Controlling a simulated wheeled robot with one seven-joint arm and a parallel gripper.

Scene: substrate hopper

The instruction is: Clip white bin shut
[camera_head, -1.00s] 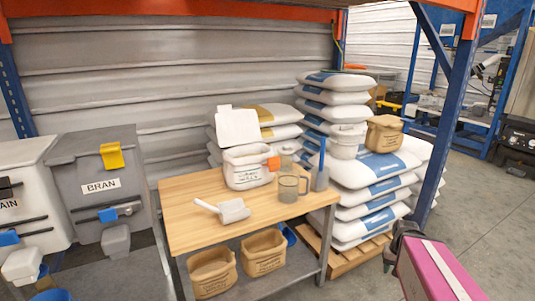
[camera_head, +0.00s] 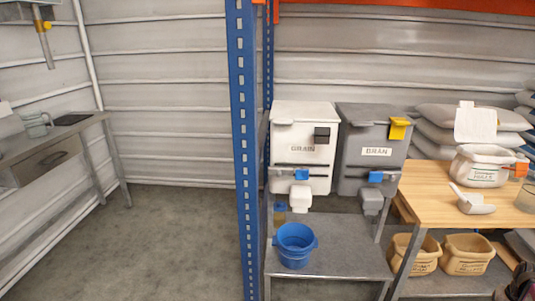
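A white bin (camera_head: 484,168) with dark lettering stands on the wooden table (camera_head: 430,190). Its lid (camera_head: 475,124) is raised, and an orange clip (camera_head: 521,169) shows at its right side. A white hopper labelled GRAIN (camera_head: 302,166) stands left of the table, with a black piece (camera_head: 322,135) on its upper front and a blue handle (camera_head: 301,174) below. The dark end of my gripper (camera_head: 521,283) is at the lower right edge, low in front of the table and apart from both. It is mostly cut off, so its fingers cannot be made out.
A grey BRAN hopper (camera_head: 365,160) with a yellow clip stands beside the white one. A white scoop (camera_head: 475,203) lies on the table. A blue bucket (camera_head: 295,246) sits on a low metal shelf (camera_head: 345,265). A blue post (camera_head: 243,150) rises left of it. Floor is clear farther left.

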